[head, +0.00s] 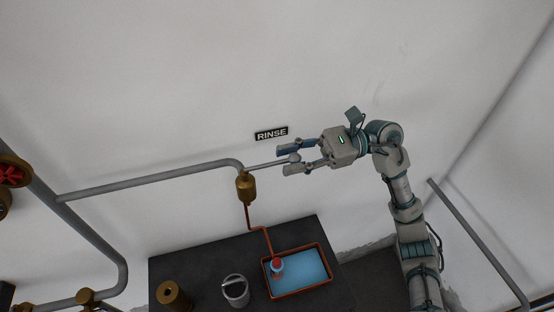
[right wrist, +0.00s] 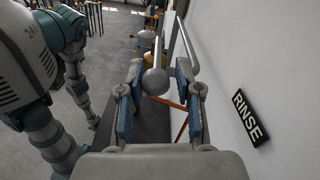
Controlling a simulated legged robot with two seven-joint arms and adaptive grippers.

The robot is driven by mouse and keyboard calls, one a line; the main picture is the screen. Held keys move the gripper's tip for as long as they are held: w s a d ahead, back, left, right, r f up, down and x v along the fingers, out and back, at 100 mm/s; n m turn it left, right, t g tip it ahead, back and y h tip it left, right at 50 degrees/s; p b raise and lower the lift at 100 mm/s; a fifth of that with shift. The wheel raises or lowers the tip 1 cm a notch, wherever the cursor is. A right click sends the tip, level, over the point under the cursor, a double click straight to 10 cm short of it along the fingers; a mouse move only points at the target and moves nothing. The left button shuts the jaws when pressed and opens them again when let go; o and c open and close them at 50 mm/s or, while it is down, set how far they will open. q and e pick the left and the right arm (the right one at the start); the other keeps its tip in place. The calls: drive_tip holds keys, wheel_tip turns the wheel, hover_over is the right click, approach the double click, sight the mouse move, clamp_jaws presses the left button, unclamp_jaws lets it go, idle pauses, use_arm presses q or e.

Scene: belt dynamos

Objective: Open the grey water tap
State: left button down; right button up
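The grey tap lever (head: 265,164) reaches out to the right from a brass valve body (head: 246,187) on the wall, under the RINSE sign. It ends in a round grey knob, which shows large in the right wrist view (right wrist: 155,82). My right gripper (head: 291,159) is open, with one finger on each side of the lever's knob end. In the right wrist view the knob sits between the fingers, nearer the left one. I see a gap on the right side; whether the left finger touches is unclear. My left gripper is not in view.
Below, a dark bench (head: 205,262) bears a copper-rimmed tray (head: 298,294) of blue water, a grey bucket (head: 236,291) and a brass cylinder (head: 172,296). A grey pipe (head: 150,184) runs along the wall to the valve. The RINSE sign (head: 271,133) is flat on the wall.

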drive_tip(key=v, duration=0.9)
drive_tip(key=shift+a, duration=0.15)
drive_tip(key=shift+f, duration=0.1)
